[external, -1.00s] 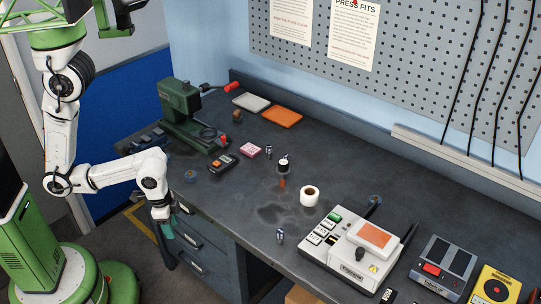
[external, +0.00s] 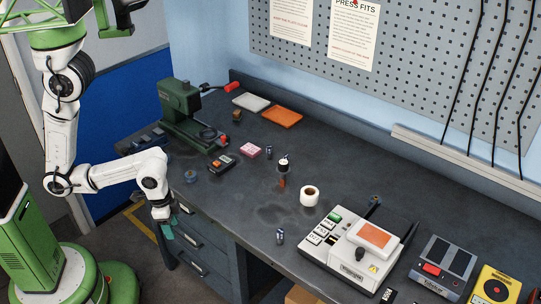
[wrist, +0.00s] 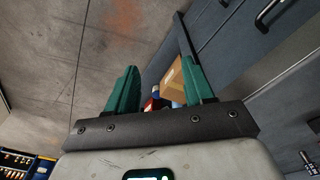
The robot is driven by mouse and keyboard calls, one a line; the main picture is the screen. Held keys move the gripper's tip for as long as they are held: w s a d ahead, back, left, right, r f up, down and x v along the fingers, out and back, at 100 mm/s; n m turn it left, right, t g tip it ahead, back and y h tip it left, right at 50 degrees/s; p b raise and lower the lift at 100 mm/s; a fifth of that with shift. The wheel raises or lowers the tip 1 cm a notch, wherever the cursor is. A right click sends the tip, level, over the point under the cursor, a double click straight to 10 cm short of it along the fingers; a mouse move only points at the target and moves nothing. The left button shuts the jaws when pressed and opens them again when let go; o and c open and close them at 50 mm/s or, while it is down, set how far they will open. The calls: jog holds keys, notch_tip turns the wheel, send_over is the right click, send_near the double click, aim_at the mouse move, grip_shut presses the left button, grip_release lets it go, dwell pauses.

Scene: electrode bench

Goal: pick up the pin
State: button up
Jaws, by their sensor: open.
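My gripper (external: 168,232) hangs beside the front edge of the bench at the left, below the bench top, in the external view. In the wrist view its two green fingers (wrist: 159,85) are apart with nothing held between them. I cannot tell for sure which object is the pin. A small grey metallic piece (external: 280,236) stands near the front edge, and a similar one (external: 269,153) stands farther back. Between them is an upright piece with a white and dark top (external: 284,163) and a brown lower part. All are well right of my gripper.
The dark bench top (external: 240,200) has free room at front left. The wrist view shows floor, drawers and a cardboard box (wrist: 173,80).

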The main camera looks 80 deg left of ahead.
jog(key=w+d+m+p, duration=0.2)
jog(key=w+d, duration=0.1)
jog(key=w, duration=0.7)
jog(key=m, duration=0.4)
send_near(280, 231)
jog(key=f, duration=0.2)
jog(key=s+f, duration=0.1)
jog(key=f, duration=0.1)
jog(key=s+f, duration=0.1)
jog(key=f, duration=0.1)
jog(key=shift+a+f, duration=0.1)
jog(key=shift+a, duration=0.15)
jog(key=w+r, duration=0.1)
jog(key=w+r+m, duration=0.2)
jog(key=r, duration=0.1)
jog(key=shift+w+d+g, duration=0.1)
jog(key=shift+d+g, duration=0.3)
jog(key=shift+d+r, duration=0.1)
jog(key=shift+r, duration=0.05)
jog(key=shift+m, duration=0.3)
notch_tip(280, 231, down, 6)
jog(key=b, duration=0.5)
jog(key=shift+r, duration=0.2)
jog(key=shift+f+p, duration=0.3)
jog(key=shift+f, duration=2.25)
jog(key=shift+c, duration=0.3)
